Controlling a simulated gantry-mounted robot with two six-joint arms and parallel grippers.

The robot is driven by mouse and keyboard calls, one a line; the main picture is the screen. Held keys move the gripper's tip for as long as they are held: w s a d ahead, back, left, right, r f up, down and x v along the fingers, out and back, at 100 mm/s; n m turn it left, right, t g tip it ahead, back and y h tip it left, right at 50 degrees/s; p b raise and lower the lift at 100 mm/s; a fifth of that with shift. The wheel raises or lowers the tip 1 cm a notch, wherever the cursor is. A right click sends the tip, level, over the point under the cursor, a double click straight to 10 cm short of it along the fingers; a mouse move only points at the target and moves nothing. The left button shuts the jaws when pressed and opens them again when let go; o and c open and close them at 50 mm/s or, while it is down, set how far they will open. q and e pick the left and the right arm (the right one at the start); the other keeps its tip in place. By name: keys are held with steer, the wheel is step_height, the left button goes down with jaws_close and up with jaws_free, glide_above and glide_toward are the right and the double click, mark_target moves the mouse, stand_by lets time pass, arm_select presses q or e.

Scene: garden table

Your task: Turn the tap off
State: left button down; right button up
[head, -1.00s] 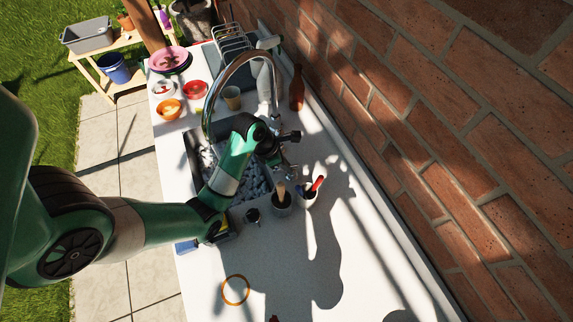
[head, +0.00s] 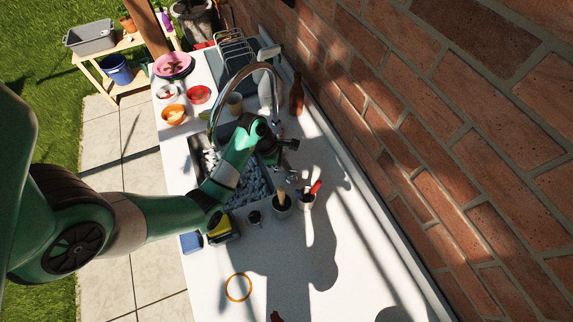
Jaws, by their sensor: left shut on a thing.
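The chrome tap (head: 243,70) arches over the grey sink (head: 195,160) beside the brick wall. Chrome parts at the tap's base (head: 291,178) show just below my left gripper. My left gripper (head: 283,163) is at the tap's base, on the wall side of the sink, shut on what seems to be the tap's handle. The gripper and my arm hide the handle and most of the grip. I cannot make out any water stream. My right gripper is not in view.
Small pots with brushes (head: 281,203) and a red-handled tool (head: 314,187) stand close to the gripper. A brown bottle (head: 297,93) stands by the wall. Bowls (head: 174,114) and a dish rack (head: 236,52) are farther back.

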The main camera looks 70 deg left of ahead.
arm_select(q)
steer(key=m, duration=0.1)
steer(key=m+h+p, duration=0.1)
steer(key=shift+w+a+r+m, duration=0.15)
steer(key=shift+a+m, duration=0.05)
steer(key=shift+m, duration=0.2)
steer(key=m, duration=0.1)
steer(key=m+g, duration=0.1)
steer(key=shift+w+a+m+h, duration=0.15)
steer(key=shift+w+m+h, duration=0.05)
steer(key=shift+m+h, duration=0.2)
steer(key=m, duration=0.1)
steer(key=m+g, duration=0.1)
steer(key=shift+w+a+f+m, duration=0.1)
steer(key=shift+w+f+m, duration=0.1)
steer(key=shift+m, duration=0.1)
steer(key=shift+w+m+g+h+b, duration=0.2)
steer(key=shift+m+g+b, duration=0.25)
steer(key=shift+m, duration=0.5)
steer(key=shift+w+m+g+h+b, duration=0.15)
steer(key=shift+m+g+b, duration=0.3)
steer(key=shift+m, duration=0.5)
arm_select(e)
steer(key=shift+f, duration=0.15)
arm_select(q)
steer(key=shift+s, duration=0.1)
steer(key=c, duration=0.9)
jaws_free()
steer(key=shift+c, duration=0.2)
steer(key=shift+a+r, duration=0.1)
